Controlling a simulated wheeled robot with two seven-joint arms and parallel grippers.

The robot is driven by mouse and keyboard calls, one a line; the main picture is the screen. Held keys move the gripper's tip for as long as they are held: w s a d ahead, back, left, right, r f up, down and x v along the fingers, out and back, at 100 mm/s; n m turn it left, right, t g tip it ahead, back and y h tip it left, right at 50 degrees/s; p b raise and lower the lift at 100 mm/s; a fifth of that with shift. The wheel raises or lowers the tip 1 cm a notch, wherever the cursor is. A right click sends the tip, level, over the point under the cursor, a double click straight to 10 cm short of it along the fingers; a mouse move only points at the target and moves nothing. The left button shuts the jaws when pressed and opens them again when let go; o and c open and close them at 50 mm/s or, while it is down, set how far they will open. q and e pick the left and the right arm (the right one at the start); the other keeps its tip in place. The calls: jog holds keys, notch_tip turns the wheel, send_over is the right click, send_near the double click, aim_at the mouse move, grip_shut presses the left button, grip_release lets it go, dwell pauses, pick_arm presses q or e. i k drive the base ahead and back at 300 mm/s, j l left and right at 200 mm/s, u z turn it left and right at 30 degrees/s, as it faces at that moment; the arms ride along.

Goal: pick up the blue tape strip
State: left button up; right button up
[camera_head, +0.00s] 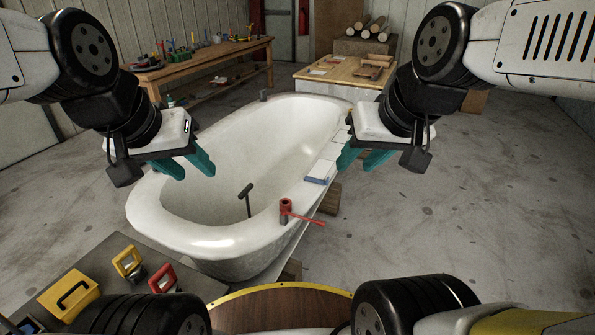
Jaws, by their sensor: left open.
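A small piece with a blue edge (317,181) and a pale top lies on the right rim of the white tub-like hull mould (160,215). It is the only strip-like blue thing I make out, and I cannot tell for sure that it is the tape strip. My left gripper (196,171) is open and empty above the left side of the mould. My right gripper (358,166) is above the right rim, a little up and right of the blue piece and apart from it. Its teal fingers look spread with nothing between them.
A red tool (287,210) sits on the near right rim, and a dark T-shaped handle (246,192) stands inside the mould. A grey bench with a yellow case (69,296) is at lower left. A workbench (215,55) and a wooden table (345,73) stand behind. Floor at right is clear.

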aim_at(311, 178)
jog(key=z, duration=0.35)
jog(key=i+l+u, duration=0.4)
jog(key=l+u, duration=0.15)
jog(key=i+l+u, duration=0.1)
jog(key=l+u, duration=0.2)
jog(key=l, duration=0.2)
jog(key=i+l+u, duration=0.1)
jog(key=l+u, duration=0.2)
jog(key=l, duration=0.1)
